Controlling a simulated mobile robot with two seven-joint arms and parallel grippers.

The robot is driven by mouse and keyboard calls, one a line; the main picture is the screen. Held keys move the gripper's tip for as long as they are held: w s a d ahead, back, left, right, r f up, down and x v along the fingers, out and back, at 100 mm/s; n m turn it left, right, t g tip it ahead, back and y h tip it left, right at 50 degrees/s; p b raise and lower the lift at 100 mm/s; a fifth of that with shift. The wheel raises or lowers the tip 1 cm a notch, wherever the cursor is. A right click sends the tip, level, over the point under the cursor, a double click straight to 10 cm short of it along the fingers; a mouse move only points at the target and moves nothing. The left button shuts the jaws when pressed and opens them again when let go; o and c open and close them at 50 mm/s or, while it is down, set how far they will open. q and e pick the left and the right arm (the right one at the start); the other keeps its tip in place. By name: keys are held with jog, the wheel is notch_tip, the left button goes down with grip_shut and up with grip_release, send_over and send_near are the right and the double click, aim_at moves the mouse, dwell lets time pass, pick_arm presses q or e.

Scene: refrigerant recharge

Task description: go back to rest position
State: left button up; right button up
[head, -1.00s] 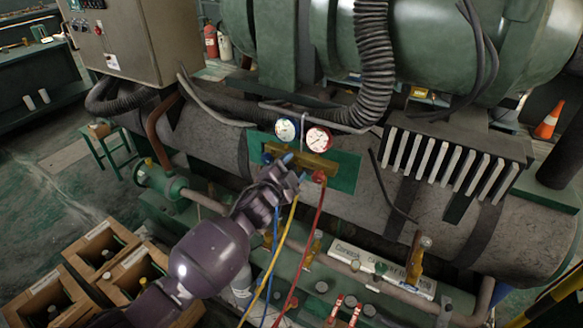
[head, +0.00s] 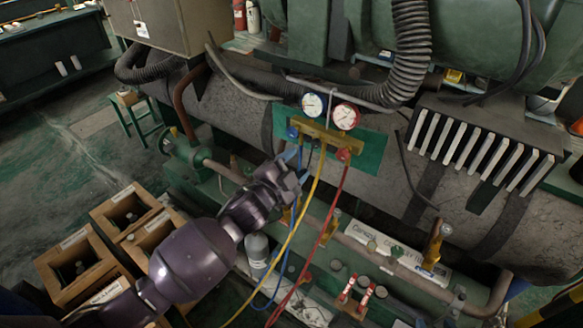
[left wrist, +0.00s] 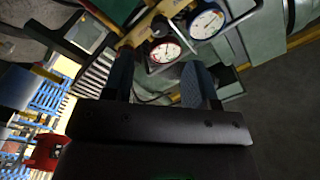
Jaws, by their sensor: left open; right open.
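My left gripper (head: 293,163) is open and empty, just below and left of the gauge manifold. Its two fingers (left wrist: 160,78) also show apart in the left wrist view. The brass manifold (head: 326,136) sits on a green plate (head: 370,152) and carries a blue gauge (head: 313,104) and a red gauge (head: 346,116). The blue gauge (left wrist: 207,22) and the red gauge (left wrist: 163,51) appear beyond the fingers in the left wrist view. A yellow hose (head: 301,217), a blue hose (head: 285,258) and a red hose (head: 324,236) hang from the manifold. My right gripper is not in view.
Wooden crates (head: 70,246) holding bottles stand at the lower left. A grey cylinder (head: 257,250) stands beside my left forearm. Pipes and valves (head: 435,245) run along the machine's front. A green stool (head: 130,112) stands behind; the floor (head: 60,160) around it is open.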

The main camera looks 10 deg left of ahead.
pick_arm(q)
jog(key=shift+s+a, duration=0.25)
jog(key=shift+s, duration=0.3)
jog(key=s+a+f+n+g+y, duration=0.2)
jog(key=s+a+f+n+y, duration=0.2)
jog(key=s, duration=0.9)
jog(key=s+a+f+n+g+y, duration=0.2)
jog(key=s+a+f+n+y, duration=0.2)
jog(key=s+a+f+n, duration=0.7)
jog(key=s+a+f, duration=0.1)
jog(key=a+f, duration=0.3)
jog(key=a, duration=0.2)
jog(key=shift+s+y+b, duration=0.3)
jog(key=shift+s, duration=0.1)
